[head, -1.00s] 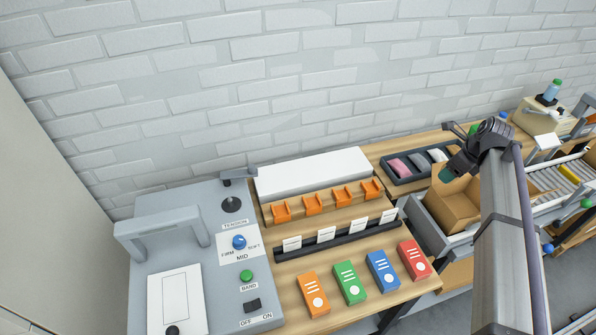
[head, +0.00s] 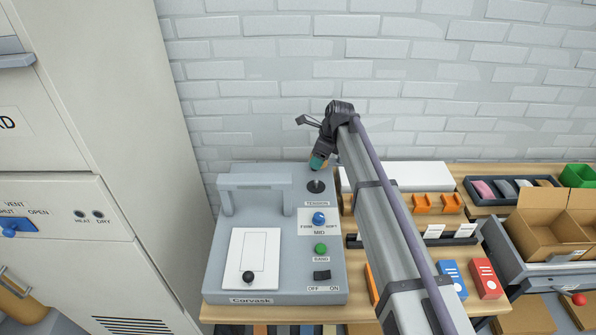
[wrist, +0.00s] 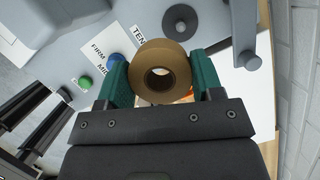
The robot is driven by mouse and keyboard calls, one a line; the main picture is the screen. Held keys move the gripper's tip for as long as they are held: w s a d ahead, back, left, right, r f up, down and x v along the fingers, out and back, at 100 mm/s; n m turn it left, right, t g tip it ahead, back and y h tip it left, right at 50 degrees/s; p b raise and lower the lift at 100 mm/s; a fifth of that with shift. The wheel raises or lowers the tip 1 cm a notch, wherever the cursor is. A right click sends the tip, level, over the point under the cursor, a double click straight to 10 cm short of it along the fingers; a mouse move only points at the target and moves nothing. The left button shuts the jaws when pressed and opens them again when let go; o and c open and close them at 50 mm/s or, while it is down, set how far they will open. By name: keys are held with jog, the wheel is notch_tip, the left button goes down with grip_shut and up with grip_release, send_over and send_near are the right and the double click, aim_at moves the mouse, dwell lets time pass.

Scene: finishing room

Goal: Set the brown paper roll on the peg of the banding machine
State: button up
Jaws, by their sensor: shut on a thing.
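The brown paper roll (wrist: 142,61) is a tan ring, held between the green fingers of my gripper (wrist: 160,78) in the wrist view, with its open core facing the camera. In the head view my gripper (head: 318,162) is above the back right part of the grey banding machine (head: 222,262); the roll can hardly be made out there. The peg (head: 316,187) is a dark post on a round base behind the TENSION label. It also shows in the wrist view (wrist: 180,19), beyond the roll and slightly right. The roll is apart from it.
The machine carries a grey arch (head: 255,182), a blue tension knob (head: 319,218), a green button (head: 320,249) and an OFF/ON switch (head: 322,275). A tall cabinet (head: 95,130) stands at left. A white box (head: 430,177) and orange holders (head: 422,203) are at right.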

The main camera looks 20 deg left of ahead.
jog(key=b, duration=0.3)
send_over(316, 180)
jog(key=f, duration=0.5)
jog(key=shift+w+f, duration=0.25)
jog(key=shift+f, duration=0.15)
jog(key=shift+r+p, duration=0.3)
jog(key=shift+p, duration=0.05)
jog(key=shift+s+r, duration=0.1)
jog(key=shift+d, duration=0.1)
notch_tip(316, 180, down, 8)
jog(key=b, duration=0.7)
jog(key=shift+r+b, duration=0.15)
jog(key=shift+b, duration=0.2)
jog(key=o, duration=1.2)
